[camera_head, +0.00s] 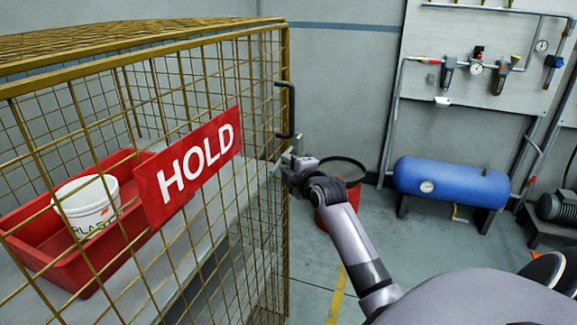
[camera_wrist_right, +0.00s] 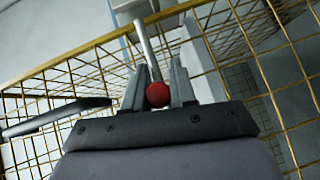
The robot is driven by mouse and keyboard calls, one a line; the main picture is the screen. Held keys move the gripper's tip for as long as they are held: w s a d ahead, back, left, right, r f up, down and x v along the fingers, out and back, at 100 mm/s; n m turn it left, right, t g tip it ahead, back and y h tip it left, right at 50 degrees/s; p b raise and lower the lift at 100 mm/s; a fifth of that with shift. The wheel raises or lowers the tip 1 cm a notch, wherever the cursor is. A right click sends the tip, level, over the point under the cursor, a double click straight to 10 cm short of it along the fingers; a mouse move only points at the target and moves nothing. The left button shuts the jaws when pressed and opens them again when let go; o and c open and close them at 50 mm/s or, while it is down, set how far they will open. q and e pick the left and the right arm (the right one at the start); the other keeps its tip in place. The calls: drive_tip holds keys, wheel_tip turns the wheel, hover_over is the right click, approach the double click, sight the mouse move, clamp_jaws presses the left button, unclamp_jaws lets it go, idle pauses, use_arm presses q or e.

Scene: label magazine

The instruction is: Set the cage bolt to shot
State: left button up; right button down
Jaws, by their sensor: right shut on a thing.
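The yellow mesh cage (camera_head: 287,90) stands at the left with its door facing me. My right gripper (camera_head: 290,165) is at the cage's right edge, below the black door handle (camera_head: 287,110). In the right wrist view, my right gripper (camera_wrist_right: 157,88) is shut on the cage bolt (camera_wrist_right: 147,48), a grey rod with a red knob (camera_wrist_right: 157,95) between the two fingers. The rod's far end reaches a grey bracket at the cage frame. In the head view the gripper mostly hides the bolt. I cannot tell whether it is shot. My left gripper is not in view.
A red HOLD sign (camera_head: 187,165) hangs on the mesh. Inside, a red tray (camera_head: 35,262) holds a white bucket (camera_head: 84,203). A red bin (camera_head: 343,218) stands behind my right arm. A blue tank (camera_head: 450,182) stands at the wall. The black handle (camera_wrist_right: 55,118) is close beside the gripper.

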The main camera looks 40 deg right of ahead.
drive_tip(key=shift+w+d+b, duration=0.3)
drive_tip(key=shift+w+d, duration=0.15)
drive_tip(key=shift+d, duration=0.35)
drive_tip(key=shift+w+d+b, duration=0.25)
drive_tip(key=shift+w+d, duration=0.15)
drive_tip(key=shift+d, duration=0.4)
drive_tip(key=c, duration=1.1)
unclamp_jaws()
drive_tip(key=v, duration=0.7)
drive_tip(key=shift+s, duration=0.1)
